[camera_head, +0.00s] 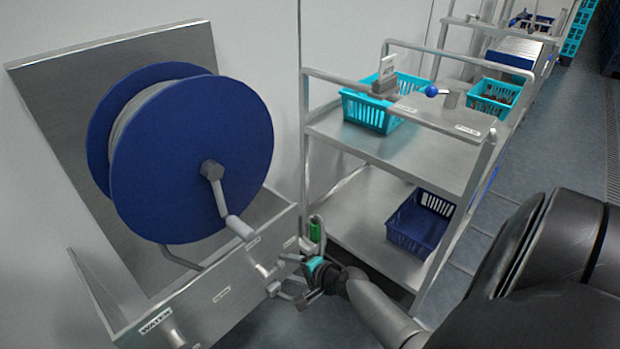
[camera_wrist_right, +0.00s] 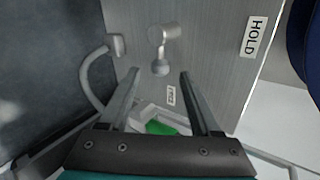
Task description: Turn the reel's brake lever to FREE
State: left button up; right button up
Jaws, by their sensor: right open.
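The blue reel (camera_head: 190,150) stands on a grey metal stand at the left of the head view. The brake lever, a short grey arm with a rounded end (camera_wrist_right: 160,66), sits on the stand's panel in the right wrist view. A HOLD label (camera_wrist_right: 254,37) is to its right, and a smaller label (camera_wrist_right: 170,95), too small to read surely, is below it. My right gripper (camera_head: 281,275) is open at the panel. In the wrist view its fingertips (camera_wrist_right: 158,74) stand on either side of the lever's end, with no clear contact. My left gripper is not in view.
A green-handled thing (camera_head: 315,230) hangs at the panel's right end, close to my right gripper. The reel's crank handle (camera_head: 238,226) juts out above. A steel cart (camera_head: 375,205) with teal and blue baskets stands to the right. A WATER label (camera_head: 157,320) is at lower left.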

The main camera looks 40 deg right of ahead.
pick_arm(q)
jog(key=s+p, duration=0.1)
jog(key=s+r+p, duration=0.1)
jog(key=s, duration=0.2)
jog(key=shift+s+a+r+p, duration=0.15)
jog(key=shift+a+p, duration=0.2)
jog(key=shift+p, duration=0.05)
pick_arm(e)
jog(key=v, duration=0.8)
